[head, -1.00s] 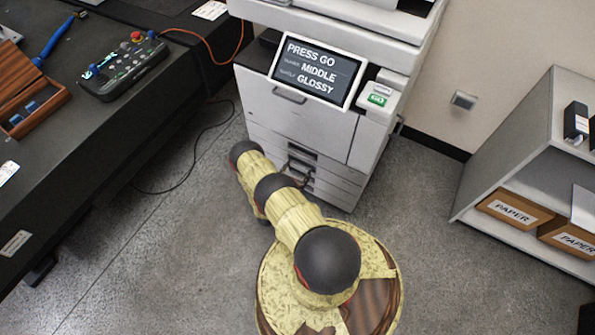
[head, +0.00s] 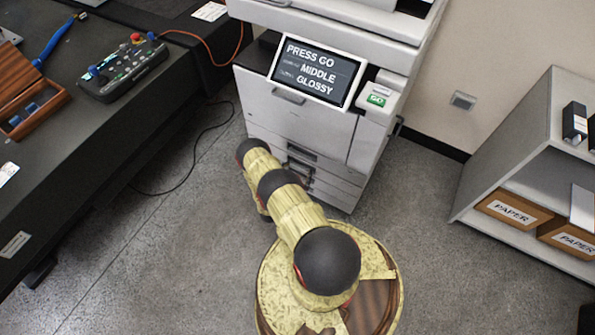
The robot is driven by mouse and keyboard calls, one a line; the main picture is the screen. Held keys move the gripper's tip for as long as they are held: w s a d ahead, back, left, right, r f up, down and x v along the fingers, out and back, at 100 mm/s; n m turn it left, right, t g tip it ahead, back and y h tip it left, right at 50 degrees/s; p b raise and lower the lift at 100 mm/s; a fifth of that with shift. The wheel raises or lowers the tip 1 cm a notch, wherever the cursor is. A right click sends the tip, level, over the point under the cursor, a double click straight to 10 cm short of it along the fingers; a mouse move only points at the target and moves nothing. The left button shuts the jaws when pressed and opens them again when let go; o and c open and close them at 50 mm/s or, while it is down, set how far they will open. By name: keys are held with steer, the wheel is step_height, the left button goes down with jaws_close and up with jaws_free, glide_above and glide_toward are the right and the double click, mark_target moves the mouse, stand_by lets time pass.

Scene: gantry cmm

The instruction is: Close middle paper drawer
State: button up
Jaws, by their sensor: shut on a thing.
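The printer (head: 295,122) stands at the top centre, with a stack of paper drawers low on its front. The middle paper drawer (head: 335,188) is partly hidden by my arm and gripper, and its front looks about level with its neighbours. My gripper (head: 300,173) is small and dark at the drawer fronts, half hidden behind my arm. It appears shut on the middle drawer's handle, though the fingers are hard to make out. The printer screen (head: 316,72) reads "PRESS GO", "MIDDLE", "GLOSSY". A green GO button (head: 376,100) sits to its right.
A dark workbench (head: 70,150) runs along the left, with a control pendant (head: 122,70) and an open wooden box (head: 30,95). A cable (head: 190,170) lies on the floor beside it. A shelf with paper boxes (head: 514,210) stands at the right. Floor between printer and shelf is clear.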

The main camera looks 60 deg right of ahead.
steer(key=o, duration=1.1)
steer(key=shift+w+d+r, duration=0.1)
steer(key=shift+w+d, duration=0.05)
steer(key=shift+d, duration=0.15)
steer(key=shift+a, duration=0.15)
steer(key=shift+c, duration=0.4)
steer(key=s+a, duration=0.1)
steer(key=a, duration=1.1)
steer(key=shift+s+a+f, duration=0.15)
steer(key=shift+s+f, duration=0.05)
steer(key=shift+s, duration=0.1)
steer(key=shift+w, duration=0.1)
steer(key=a, duration=0.8)
steer(key=shift+s+a, duration=0.3)
steer(key=shift+a, duration=0.1)
steer(key=shift+c, duration=0.4)
